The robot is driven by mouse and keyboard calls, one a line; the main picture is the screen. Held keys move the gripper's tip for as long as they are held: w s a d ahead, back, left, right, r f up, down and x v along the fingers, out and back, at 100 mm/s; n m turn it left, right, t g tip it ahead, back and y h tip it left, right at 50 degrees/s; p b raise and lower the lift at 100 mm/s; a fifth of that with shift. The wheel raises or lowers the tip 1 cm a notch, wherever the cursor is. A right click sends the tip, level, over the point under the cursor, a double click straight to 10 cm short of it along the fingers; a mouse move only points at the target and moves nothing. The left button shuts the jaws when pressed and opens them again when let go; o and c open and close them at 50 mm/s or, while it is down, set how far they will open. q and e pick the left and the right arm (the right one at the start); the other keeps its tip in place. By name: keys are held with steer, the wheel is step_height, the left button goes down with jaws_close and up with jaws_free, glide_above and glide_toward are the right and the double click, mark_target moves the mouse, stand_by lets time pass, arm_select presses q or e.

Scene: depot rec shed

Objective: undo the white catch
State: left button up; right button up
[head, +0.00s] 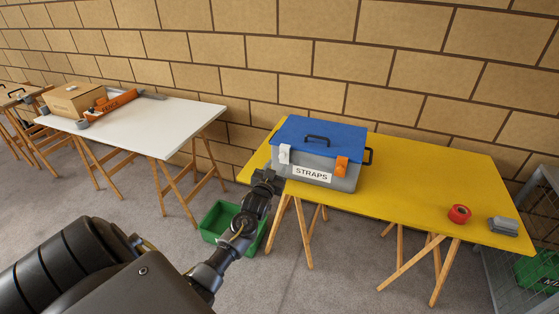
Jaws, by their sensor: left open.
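A grey box (344,184) with a blue lid (345,135) and a STRAPS label stands on the yellow table. The lid is down. The white catch (285,153) is at the left of the box's front. An orange catch (341,166) is at the right of the front. My left gripper (272,178) is at the table's front edge, just below and left of the white catch. It is open and appears empty; its fingertips are small and dark, and I cannot tell if they touch the box. My right gripper is not in view.
The yellow table (420,185) holds a red tape roll (459,214) and a grey object (503,226) at its right. A green crate (216,220) is on the floor beneath my left arm. A white table (165,125) stands at left, a wire cage (530,235) at right.

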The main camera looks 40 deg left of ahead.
mark_target(281, 158)
arm_select(q)
steer(key=shift+x, duration=2.15)
steer(key=shift+c, duration=0.2)
jaws_close()
